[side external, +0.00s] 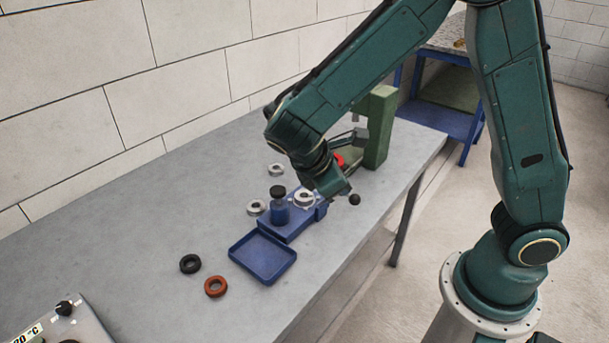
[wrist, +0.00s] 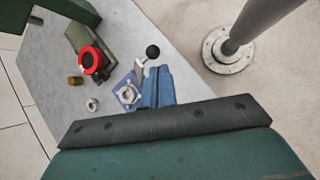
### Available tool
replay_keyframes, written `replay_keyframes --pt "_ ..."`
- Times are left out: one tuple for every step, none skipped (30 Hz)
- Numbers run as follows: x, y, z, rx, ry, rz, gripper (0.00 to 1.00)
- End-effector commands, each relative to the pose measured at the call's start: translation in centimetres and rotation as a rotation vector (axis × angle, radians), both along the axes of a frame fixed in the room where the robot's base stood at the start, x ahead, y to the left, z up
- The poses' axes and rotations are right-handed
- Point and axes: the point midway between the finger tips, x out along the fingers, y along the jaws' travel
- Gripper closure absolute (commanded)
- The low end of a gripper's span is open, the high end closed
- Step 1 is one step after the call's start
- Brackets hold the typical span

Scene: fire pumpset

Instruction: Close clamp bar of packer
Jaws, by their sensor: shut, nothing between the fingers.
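The packer (side external: 290,228) is a blue block on the bench, with a black-topped blue post and a pale metal ring on it. In the wrist view, part of the packer (wrist: 127,95) shows around a metal ring. The clamp bar ends in a black ball knob (side external: 355,200), just right of my gripper; the knob also shows in the wrist view (wrist: 153,51) on a pale lever. My gripper (side external: 338,192) is low beside the packer's right end, shut and empty. My wrist housing hides part of the packer; finger contact with the bar cannot be told.
A blue tray (side external: 262,259) adjoins the packer. A black ring (side external: 190,263) and an orange-red ring (side external: 216,286) lie left of it. Loose metal rings (side external: 256,208) lie behind. A green stand (side external: 378,125) rises close behind my gripper.

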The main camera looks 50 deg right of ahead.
Motion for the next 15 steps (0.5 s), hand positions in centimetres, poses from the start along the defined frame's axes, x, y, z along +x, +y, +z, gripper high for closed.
replay_keyframes --pt "0.2 0.4 -0.9 -0.031 0.037 0.032 1.0" --pt "0.3 0.5 -1.3 -0.047 0.056 0.049 1.0" --pt "0.3 0.7 -1.8 -0.07 0.082 0.072 1.0" --pt "0.4 0.9 -2.2 -0.086 0.103 0.09 1.0" --pt "0.4 1.0 -2.6 -0.103 0.123 0.107 1.0" --pt "0.5 1.2 -3.1 -0.126 0.149 0.13 1.0" --pt "0.5 1.4 -3.5 -0.143 0.169 0.146 1.0" --pt "0.5 1.5 -3.9 -0.161 0.188 0.163 1.0" --pt "0.6 1.8 -4.4 -0.183 0.215 0.186 1.0" --pt "0.6 1.9 -4.8 -0.201 0.235 0.201 1.0" --pt "0.5 2.0 -5.2 -0.219 0.255 0.218 1.0" --pt "0.5 2.2 -5.8 -0.243 0.282 0.241 1.0" --pt "0.5 2.4 -6.1 -0.261 0.302 0.256 1.0" --pt "0.5 2.5 -6.5 -0.278 0.322 0.272 1.0" --pt "0.4 2.7 -7.0 -0.304 0.349 0.293 1.0"
